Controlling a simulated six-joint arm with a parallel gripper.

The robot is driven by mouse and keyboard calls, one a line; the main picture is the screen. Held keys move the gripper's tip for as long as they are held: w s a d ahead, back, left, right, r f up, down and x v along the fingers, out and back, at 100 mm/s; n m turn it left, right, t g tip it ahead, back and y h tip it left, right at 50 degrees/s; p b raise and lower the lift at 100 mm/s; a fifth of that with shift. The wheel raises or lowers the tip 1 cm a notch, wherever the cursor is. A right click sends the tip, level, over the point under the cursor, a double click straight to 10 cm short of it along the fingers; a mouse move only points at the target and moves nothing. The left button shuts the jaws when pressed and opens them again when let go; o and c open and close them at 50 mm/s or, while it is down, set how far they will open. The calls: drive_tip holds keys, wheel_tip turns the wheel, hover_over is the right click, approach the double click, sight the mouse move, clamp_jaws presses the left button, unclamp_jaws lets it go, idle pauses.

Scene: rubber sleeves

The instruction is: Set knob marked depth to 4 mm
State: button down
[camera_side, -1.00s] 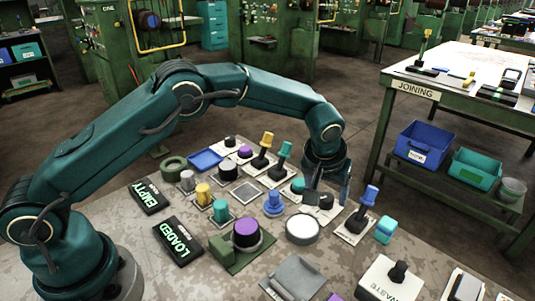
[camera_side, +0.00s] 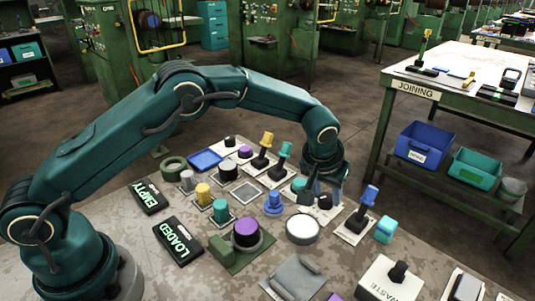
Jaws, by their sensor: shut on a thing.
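My gripper (camera_side: 321,190) points down at the right of the bench, below my wrist. It is shut on a small dark knob (camera_side: 324,202) on a pale plate (camera_side: 322,216). The fingers partly hide the knob. Its pointer, scale and any depth marking cannot be read at this size.
A teal knob (camera_side: 299,184) stands close to the left of my gripper, and a blue-handled lever (camera_side: 369,196) to its right. A round white-topped dial (camera_side: 303,229) and a blue knob (camera_side: 274,202) are nearer the camera. Green-handled (camera_side: 284,152) and yellow-handled (camera_side: 266,142) levers stand behind.

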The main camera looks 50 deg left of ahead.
drive_tip(key=m+h, duration=0.1)
drive_tip(key=m, duration=0.2)
drive_tip(key=m+h, duration=0.1)
drive_tip(key=m, duration=0.2)
drive_tip(key=shift+a+m+h, duration=0.15)
drive_tip(key=shift+m+h, duration=0.15)
idle(0.5)
drive_tip(key=shift+c, duration=2.2)
unclamp_jaws()
drive_tip(key=shift+v, duration=2.55)
